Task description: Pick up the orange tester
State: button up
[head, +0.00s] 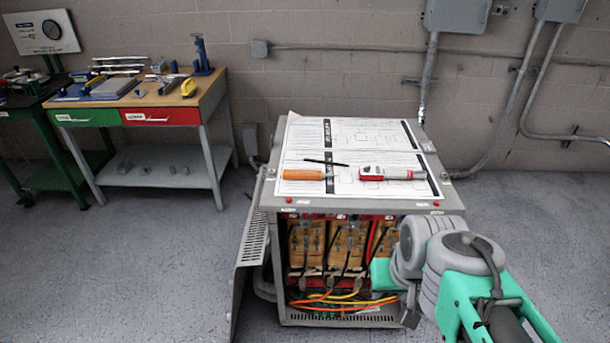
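A slim tool with an orange handle (303,175) lies on the paper sheets on top of the grey transformer cabinet (268,203), near its front edge. A short metal part shows at the handle's right end. It is the only loose orange tool I see on the cabinet top, and nothing touches it from above. My arm comes in from the lower right, in front of the cabinet's right side, to the right of and below the orange tool. The fingers of my gripper do not show.
A red and grey tool (391,174) and a thin black pen-like item (326,162) lie near the orange tool. The cabinet front is open on coils and wires (345,298); its door (247,240) swings out left. A workbench (145,107) with tools stands at the back left.

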aim_at(288, 174)
jog(key=z, duration=1.4)
jog(key=i, duration=1.4)
jog(key=u, duration=4)
jog(key=i, duration=1.7)
